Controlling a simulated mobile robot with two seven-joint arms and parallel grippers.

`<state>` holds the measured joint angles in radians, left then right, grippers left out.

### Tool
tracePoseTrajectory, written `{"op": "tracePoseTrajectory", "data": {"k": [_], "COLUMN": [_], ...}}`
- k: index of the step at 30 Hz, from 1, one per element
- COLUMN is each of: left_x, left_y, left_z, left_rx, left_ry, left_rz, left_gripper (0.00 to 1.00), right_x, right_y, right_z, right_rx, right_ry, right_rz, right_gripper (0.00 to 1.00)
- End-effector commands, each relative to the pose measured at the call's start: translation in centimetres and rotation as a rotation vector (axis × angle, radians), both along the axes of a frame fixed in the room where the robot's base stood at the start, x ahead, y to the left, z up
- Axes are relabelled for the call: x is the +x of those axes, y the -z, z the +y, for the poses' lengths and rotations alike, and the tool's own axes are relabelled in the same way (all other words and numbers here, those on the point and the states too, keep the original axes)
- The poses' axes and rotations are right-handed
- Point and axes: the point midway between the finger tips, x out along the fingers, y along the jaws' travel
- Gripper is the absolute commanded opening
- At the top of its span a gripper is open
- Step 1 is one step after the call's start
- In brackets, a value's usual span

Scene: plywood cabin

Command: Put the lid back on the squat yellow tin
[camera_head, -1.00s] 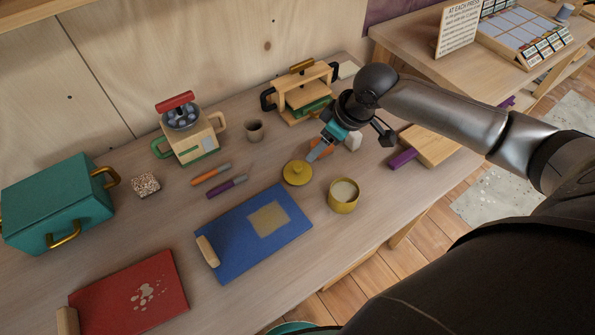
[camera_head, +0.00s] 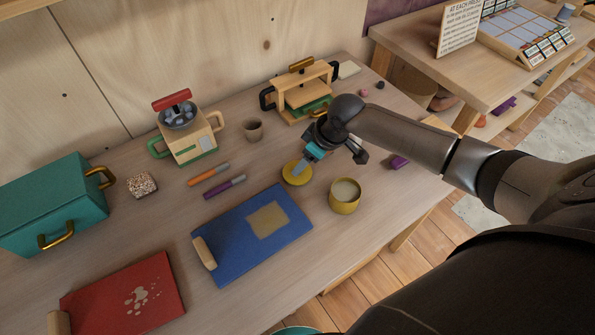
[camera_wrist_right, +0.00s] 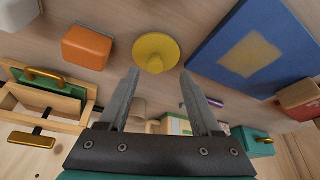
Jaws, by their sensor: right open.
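The squat yellow tin (camera_head: 344,199) stands uncovered on the table, to the right of the blue board, with pale contents showing inside. Its round yellow lid (camera_head: 291,178) lies on the table left of the tin, partly hidden by my right gripper (camera_head: 300,170) in the head view. In the right wrist view the lid (camera_wrist_right: 155,54) lies knob up beyond the fingertips, about midway between them. My right gripper also shows there (camera_wrist_right: 158,75), open and empty, its two fingers apart and not around the knob. My left gripper is not in view.
A blue board (camera_head: 240,250) lies in front of the lid. Purple and orange markers (camera_head: 224,187) lie to the left. A wooden press (camera_head: 303,93) and a cup (camera_head: 252,130) stand behind. An orange block (camera_wrist_right: 87,47) is near the gripper in the wrist view.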

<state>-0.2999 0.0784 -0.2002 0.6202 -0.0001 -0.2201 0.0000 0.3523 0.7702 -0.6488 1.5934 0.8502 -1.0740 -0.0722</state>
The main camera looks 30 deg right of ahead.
Motion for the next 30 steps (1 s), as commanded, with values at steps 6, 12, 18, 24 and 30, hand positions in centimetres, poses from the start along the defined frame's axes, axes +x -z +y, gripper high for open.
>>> {"op": "tracePoseTrajectory", "data": {"k": [6, 12, 18, 24, 30], "left_x": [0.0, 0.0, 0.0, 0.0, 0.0], "left_y": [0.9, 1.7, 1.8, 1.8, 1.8], "left_z": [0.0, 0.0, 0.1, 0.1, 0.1], "left_rx": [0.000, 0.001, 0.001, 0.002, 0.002], "left_ry": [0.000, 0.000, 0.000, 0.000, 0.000], "left_rz": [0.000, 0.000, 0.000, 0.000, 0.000], "left_gripper": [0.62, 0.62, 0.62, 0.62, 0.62], "right_x": [1.2, 2.1, 2.3, 2.3, 2.3], "right_y": [2.1, 4.2, 4.7, 4.6, 4.6], "right_z": [0.1, 0.4, 0.5, 0.5, 0.5], "right_rx": [0.002, 0.001, 0.000, 0.000, 0.000], "right_ry": [0.002, 0.001, 0.000, 0.000, 0.000], "right_rz": [0.000, 0.001, 0.000, 0.000, 0.000], "right_gripper": [0.65, 0.65, 0.65, 0.65, 0.49]}}
